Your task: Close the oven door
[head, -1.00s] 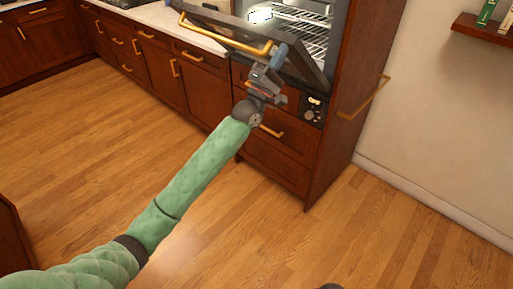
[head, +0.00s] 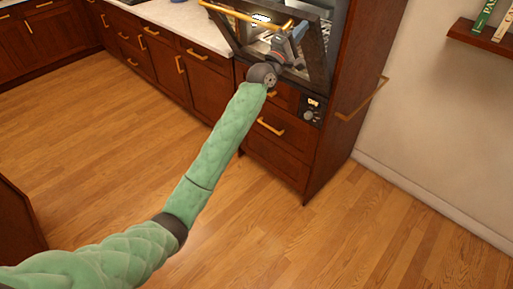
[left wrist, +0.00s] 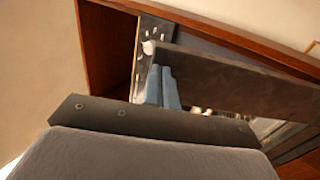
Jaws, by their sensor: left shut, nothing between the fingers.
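The oven door (head: 319,62) is dark framed with a glass pane and hangs partly open, tilted out from the oven in the wall cabinet. Its gold bar handle (head: 243,13) runs along the upper edge. My left gripper (head: 299,31) is shut and empty, at the door's upper right corner near the handle's right end. In the left wrist view, its blue fingers (left wrist: 168,74) lie together close against the dark door slab (left wrist: 235,83). I cannot tell for sure whether they touch it. My right gripper is not in view.
Drawers with gold handles (head: 270,127) lie under the oven. A gold bar (head: 362,99) sticks out from the cabinet's right side. The wood floor (head: 110,150) is clear.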

